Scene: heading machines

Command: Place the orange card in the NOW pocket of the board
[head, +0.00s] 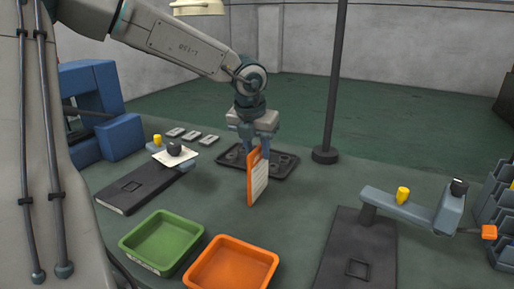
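The orange card (252,180) has an orange edge and a pale, lined face. It hangs upright and slightly tilted below my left gripper (258,150), whose fingers are shut on its top edge. The card is in the middle of the head view, in front of a black tray; I cannot tell whether its lower edge touches the table. A grey rack with stepped slots (499,212) is cut off at the right edge. It may be the pocket board, but no NOW label can be read. My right gripper is not in view.
A green tray (133,262) and an orange tray (193,282) stand in front. A lever fixture (415,213) on a dark plate is at right; another dark plate (112,198) is at left. A dark post (335,90) rises behind. A black tray (287,172) lies behind the card.

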